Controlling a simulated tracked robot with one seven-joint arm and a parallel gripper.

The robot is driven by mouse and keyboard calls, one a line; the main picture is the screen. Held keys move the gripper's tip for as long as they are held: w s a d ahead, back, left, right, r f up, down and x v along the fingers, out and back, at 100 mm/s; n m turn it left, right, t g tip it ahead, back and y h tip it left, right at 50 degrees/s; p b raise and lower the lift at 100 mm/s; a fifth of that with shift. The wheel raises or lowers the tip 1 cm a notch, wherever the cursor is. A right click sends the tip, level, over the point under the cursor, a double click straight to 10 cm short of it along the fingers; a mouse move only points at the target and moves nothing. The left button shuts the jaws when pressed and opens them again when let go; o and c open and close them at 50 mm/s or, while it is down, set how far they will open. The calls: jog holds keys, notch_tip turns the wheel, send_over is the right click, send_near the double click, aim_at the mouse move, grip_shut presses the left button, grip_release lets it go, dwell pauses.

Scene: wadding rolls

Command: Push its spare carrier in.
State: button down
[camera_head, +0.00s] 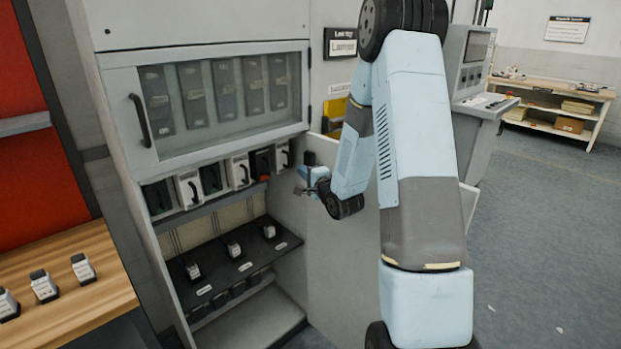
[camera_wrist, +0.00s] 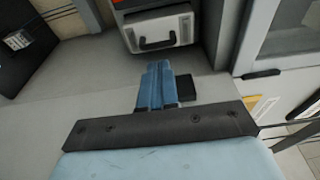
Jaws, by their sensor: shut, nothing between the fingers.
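A row of carrier bays crosses the cabinet under its glass door in the head view. White carriers with black handles sit at the left (camera_head: 188,189), in the middle (camera_head: 239,171) and at the right end (camera_head: 283,156). Darker bays lie between them. My gripper (camera_head: 303,180) is just in front of the right end of the row, shut and empty. In the wrist view my shut blue fingers (camera_wrist: 158,72) point toward a white carrier (camera_wrist: 158,29) with a black handle and appear apart from it. How deep each carrier sits is hard to tell.
The glass door (camera_head: 220,98) above is shut, with a handle at its left. A black shelf (camera_head: 240,255) below holds several small devices. A wooden bench (camera_head: 70,285) stands at the left. A control console (camera_head: 470,95) stands behind my arm.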

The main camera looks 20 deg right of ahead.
send_near(282, 156)
jog(key=w, duration=0.3)
jog(key=shift+w+d+f, duration=0.15)
jog(key=shift+w+f, duration=0.15)
jog(key=x, duration=0.3)
jog(key=shift+w+a, duration=0.3)
jog(key=shift+a, duration=0.15)
jog(key=shift+a+r, duration=0.1)
jog(key=shift+r, duration=0.05)
jog(key=shift+w, duration=0.1)
jog(key=v, duration=1.4)
